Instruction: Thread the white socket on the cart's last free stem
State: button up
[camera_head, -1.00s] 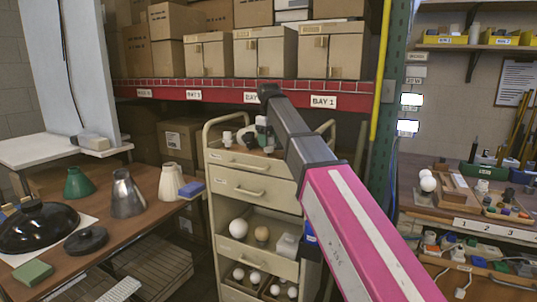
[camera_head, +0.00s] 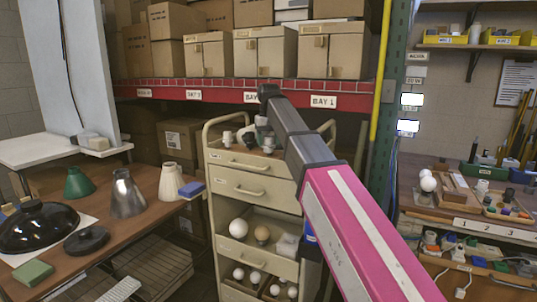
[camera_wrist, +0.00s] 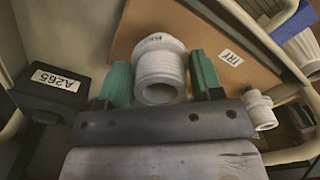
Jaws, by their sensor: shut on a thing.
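A white threaded socket (camera_wrist: 158,74) sits between the two green fingers of my gripper (camera_wrist: 162,82) in the wrist view, its round open end facing the camera. The gripper is shut on it, over a brown board (camera_wrist: 192,22) with a small paper label. A second white socket (camera_wrist: 260,108) stands just right of the right finger. In the head view my gripper is small and partly hidden by my arm, above the top of the beige cart (camera_head: 252,188). Another white piece (camera_head: 227,138) is at the cart top's left. I cannot make out a free stem; the held socket's underside is hidden.
A black box (camera_wrist: 50,92) labelled A265 is close left of the gripper. The cart's beige rim (camera_wrist: 262,38) and a ribbed white piece (camera_wrist: 302,48) lie to the right. The left table holds lamp shades (camera_head: 128,195); a cluttered bench (camera_head: 472,218) is at right.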

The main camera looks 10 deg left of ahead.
jog(key=m, duration=0.5)
jog(key=shift+m, duration=0.3)
jog(key=m, duration=0.3)
jog(key=shift+m, duration=0.4)
jog(key=m, duration=0.3)
jog(key=shift+f, duration=0.1)
jog(key=shift+m, duration=0.5)
jog(key=m, duration=0.4)
jog(key=shift+a, duration=0.1)
jog(key=shift+m, duration=0.9)
